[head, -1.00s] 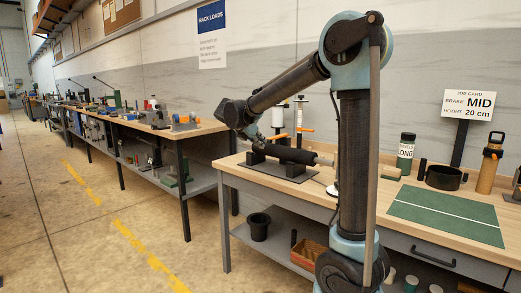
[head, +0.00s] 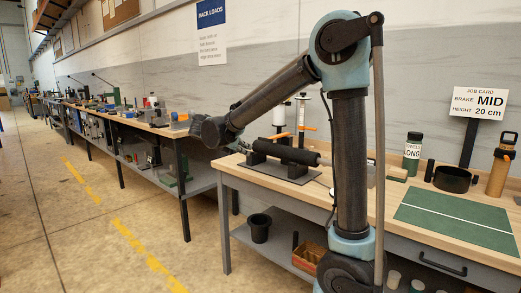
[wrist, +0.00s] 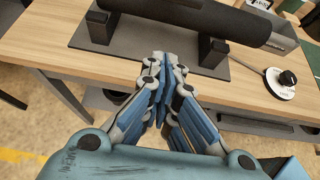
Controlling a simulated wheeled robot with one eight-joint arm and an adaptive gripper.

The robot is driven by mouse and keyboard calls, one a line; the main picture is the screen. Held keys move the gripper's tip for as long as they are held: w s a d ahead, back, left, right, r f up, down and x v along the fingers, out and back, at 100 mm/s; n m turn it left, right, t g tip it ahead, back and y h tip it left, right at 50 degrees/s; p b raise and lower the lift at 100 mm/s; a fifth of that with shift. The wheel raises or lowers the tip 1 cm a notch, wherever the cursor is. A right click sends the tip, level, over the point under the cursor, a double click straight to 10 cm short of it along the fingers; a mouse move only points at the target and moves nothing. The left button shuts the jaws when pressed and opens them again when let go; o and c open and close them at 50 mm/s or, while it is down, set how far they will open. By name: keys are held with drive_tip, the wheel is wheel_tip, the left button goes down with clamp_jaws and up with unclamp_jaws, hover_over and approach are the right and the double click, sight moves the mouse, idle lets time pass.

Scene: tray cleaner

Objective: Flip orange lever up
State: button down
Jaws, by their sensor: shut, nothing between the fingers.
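Two small orange parts show behind the black roller (head: 285,151) in the head view: a left orange lever (head: 279,136) and a right orange piece (head: 307,127) on an upright post. I cannot tell which is the task's lever. Both look roughly level or slightly tilted. The roller rests on two black supports on a dark plate (head: 262,171). My gripper is small and partly lost against the bench in the head view. In the wrist view my gripper (wrist: 165,62) is shut and empty, in front of the roller and its near plate edge. No orange lever shows in the wrist view.
A white round base with a black knob (wrist: 285,82) sits right of the plate. A green mat (head: 458,219), a black ring (head: 452,179) and bottles stand further right. A card (head: 479,103) reads brake MID, height 20 cm. Floor left of the bench is clear.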

drive_tip(key=w+d+f, duration=0.1)
drive_tip(key=w+d, duration=0.5)
drive_tip(key=w, duration=0.1)
drive_tip(key=shift+w, duration=0.25)
idle(0.6)
drive_tip(key=shift+r, duration=0.1)
